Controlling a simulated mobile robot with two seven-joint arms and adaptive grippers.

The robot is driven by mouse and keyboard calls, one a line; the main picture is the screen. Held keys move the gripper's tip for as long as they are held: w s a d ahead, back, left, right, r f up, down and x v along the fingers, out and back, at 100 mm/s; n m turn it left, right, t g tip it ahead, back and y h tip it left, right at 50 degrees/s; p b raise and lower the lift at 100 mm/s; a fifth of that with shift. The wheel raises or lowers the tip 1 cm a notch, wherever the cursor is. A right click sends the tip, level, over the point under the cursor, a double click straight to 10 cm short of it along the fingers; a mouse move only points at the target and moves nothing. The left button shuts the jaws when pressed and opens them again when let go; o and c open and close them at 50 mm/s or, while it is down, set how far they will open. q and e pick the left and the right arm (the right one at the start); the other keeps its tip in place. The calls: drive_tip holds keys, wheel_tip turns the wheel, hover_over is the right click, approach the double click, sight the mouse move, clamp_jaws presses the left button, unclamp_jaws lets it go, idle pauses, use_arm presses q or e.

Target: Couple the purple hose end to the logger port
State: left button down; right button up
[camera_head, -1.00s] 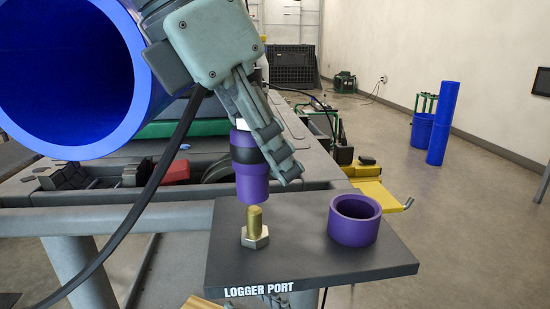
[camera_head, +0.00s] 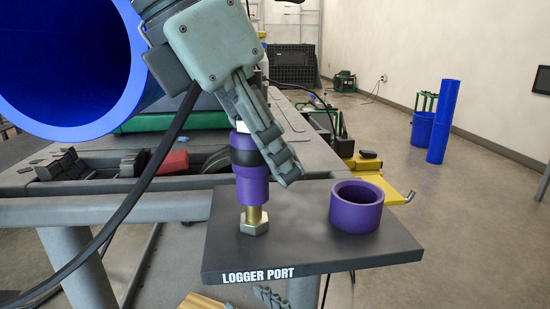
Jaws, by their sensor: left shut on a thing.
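My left gripper (camera_head: 266,148) is shut on the purple hose end (camera_head: 252,184), which has a black band and points nearly straight down. Its lower end meets the top of the brass logger port post (camera_head: 254,216) in the head view and hides the post's tip. I cannot tell how far the post is inside. The post rises from a hex nut on the dark plate labelled LOGGER PORT (camera_head: 310,250). A ridged grey fingertip, seemingly of my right gripper (camera_head: 270,297), shows at the bottom edge, mostly hidden under the plate.
An open purple cup (camera_head: 357,207) stands on the plate, right of the post. A large blue pipe (camera_head: 135,60) fills the upper left. A black cable (camera_head: 140,200) hangs at the left. A yellow bracket (camera_head: 380,190) lies behind the plate. Open floor is to the right.

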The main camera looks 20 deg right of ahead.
use_arm(q)
drive_tip(key=shift+f+b, duration=0.9)
drive_tip(key=shift+f, duration=0.25)
drive_tip(key=c, duration=1.1)
unclamp_jaws()
drive_tip(key=shift+r, duration=0.1)
wheel_tip(320, 180, up, 10)
